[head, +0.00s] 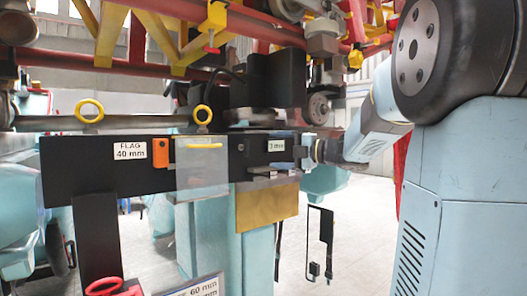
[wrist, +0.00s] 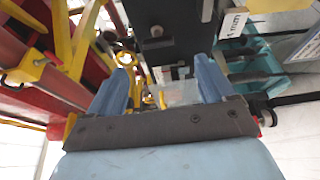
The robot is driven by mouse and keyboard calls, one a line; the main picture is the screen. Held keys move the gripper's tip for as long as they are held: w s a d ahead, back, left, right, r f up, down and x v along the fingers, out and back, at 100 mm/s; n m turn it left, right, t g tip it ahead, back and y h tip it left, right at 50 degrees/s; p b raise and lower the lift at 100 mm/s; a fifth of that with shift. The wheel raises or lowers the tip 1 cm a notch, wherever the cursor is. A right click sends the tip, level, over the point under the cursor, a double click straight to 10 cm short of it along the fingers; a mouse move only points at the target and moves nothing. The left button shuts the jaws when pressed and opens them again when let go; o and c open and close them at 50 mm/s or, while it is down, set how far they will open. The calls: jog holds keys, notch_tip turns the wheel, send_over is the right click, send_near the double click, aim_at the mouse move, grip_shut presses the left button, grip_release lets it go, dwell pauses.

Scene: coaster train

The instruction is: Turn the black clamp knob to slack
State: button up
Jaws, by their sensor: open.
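My gripper (head: 292,151) is at the right end of the black bar (head: 90,160) in the head view, with its pale blue fingers close to it. In the wrist view my gripper (wrist: 160,78) has its two fingers spread apart, and I see nothing held between them. A black block (wrist: 180,20) lies beyond the fingertips there. A small dark round part (wrist: 156,31) on its face may be the clamp knob, but I cannot be sure. I cannot tell whether the fingers touch anything. No knob position can be read.
A clear panel (head: 203,180) and an orange tag (head: 160,153) hang on the bar. Yellow rings (head: 89,110) stand above it. Red and yellow track framing (head: 150,30) runs overhead. A brass-coloured plate (head: 266,207) is below the bar. Open floor shows at the lower right.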

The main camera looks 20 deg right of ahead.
jog(key=shift+v, duration=1.9)
